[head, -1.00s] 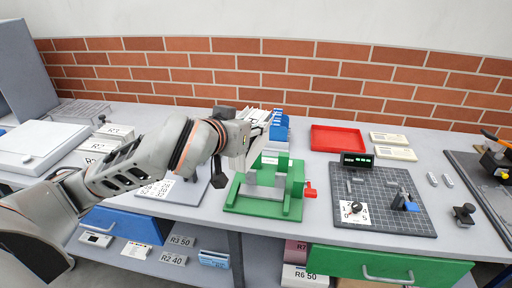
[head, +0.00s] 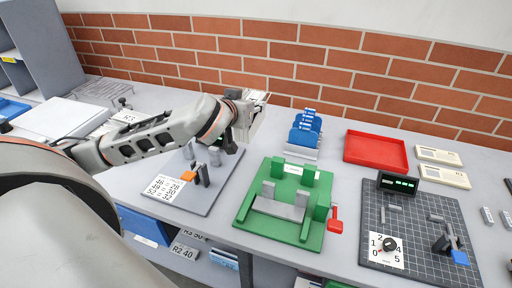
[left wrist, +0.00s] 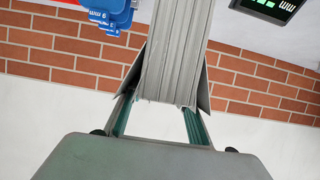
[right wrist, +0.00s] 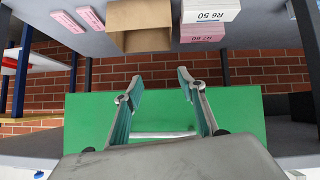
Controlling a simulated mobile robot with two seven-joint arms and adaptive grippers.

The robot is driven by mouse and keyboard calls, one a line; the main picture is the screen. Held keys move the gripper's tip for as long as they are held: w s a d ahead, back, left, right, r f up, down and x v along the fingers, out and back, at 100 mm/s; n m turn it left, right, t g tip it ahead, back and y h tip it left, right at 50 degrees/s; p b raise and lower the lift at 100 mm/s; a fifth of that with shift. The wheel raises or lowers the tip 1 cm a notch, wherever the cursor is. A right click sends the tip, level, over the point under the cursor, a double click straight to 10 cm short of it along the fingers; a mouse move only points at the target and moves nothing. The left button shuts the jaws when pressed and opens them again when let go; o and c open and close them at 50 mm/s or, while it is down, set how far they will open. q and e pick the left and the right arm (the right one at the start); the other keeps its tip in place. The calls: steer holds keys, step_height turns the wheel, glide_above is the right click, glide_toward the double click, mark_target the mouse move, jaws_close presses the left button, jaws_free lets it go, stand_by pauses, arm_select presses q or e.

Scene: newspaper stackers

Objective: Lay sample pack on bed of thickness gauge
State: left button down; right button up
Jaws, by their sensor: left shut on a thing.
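My left gripper (head: 240,108) is shut on a pack of thin grey-white sheets (head: 254,112), held upright in the air above the bench, behind the left grey plate. In the left wrist view the pack (left wrist: 172,45) stands edge-on between the fingers (left wrist: 172,85). On the right is a gridded dark plate (head: 415,215) with a dial and a lit green readout (head: 398,182). On the left is a grey plate (head: 207,195) with a number card and orange part. I cannot tell which is the thickness gauge. My right gripper (right wrist: 157,88) is open and empty before a green drawer front (right wrist: 80,115).
A green fixture (head: 253,222) with grey blocks and a red handle (head: 336,222) stands between the plates. Behind it are blue holders (head: 306,128), a red tray (head: 376,150) and pale packs (head: 440,156). The bench between fixture and gridded plate is narrow.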

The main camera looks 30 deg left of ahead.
arm_select(q)
step_height(320, 180, down, 15)
steer(key=shift+w+r, duration=0.1)
steer(key=shift+r, duration=0.1)
stand_by(0.3)
steer(key=shift+f, duration=0.15)
steer(key=c, duration=1.5)
jaws_free()
